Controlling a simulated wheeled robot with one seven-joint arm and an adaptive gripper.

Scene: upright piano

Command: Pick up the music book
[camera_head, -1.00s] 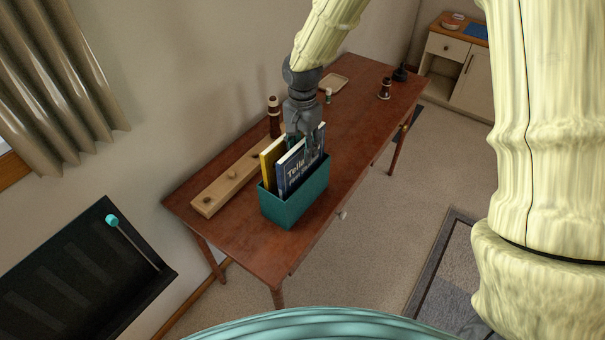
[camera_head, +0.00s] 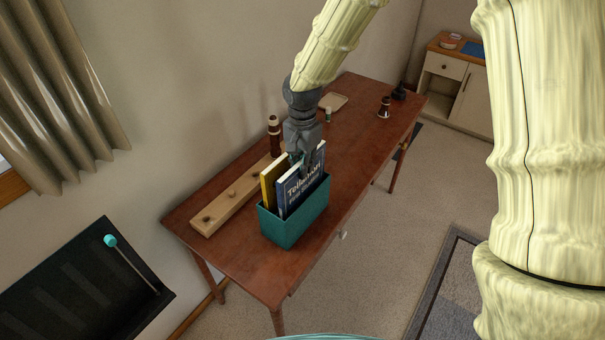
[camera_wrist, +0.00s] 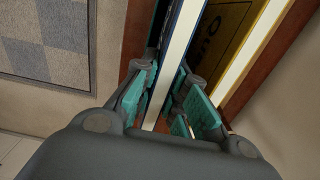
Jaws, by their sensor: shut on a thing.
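A dark blue book (camera_head: 298,193) with white lettering stands upright in a teal bin (camera_head: 284,234) on the wooden table. A yellow book (camera_head: 268,186) stands beside it in the same bin. My gripper (camera_head: 303,163) is at the top of the blue book, pointing down. In the wrist view, my gripper (camera_wrist: 168,76) has its teal-padded fingers on either side of the blue book (camera_wrist: 180,50), shut on it. The yellow book (camera_wrist: 236,30) is to the right, outside the fingers. The blue book's lower part is hidden by the bin.
On the reddish table (camera_head: 250,262), a long wooden block (camera_head: 225,208) lies left of the bin, with a dark turned piece (camera_head: 274,135) behind. A small tray (camera_head: 333,101) and another dark piece (camera_head: 384,107) stand farther back. The table front is clear.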

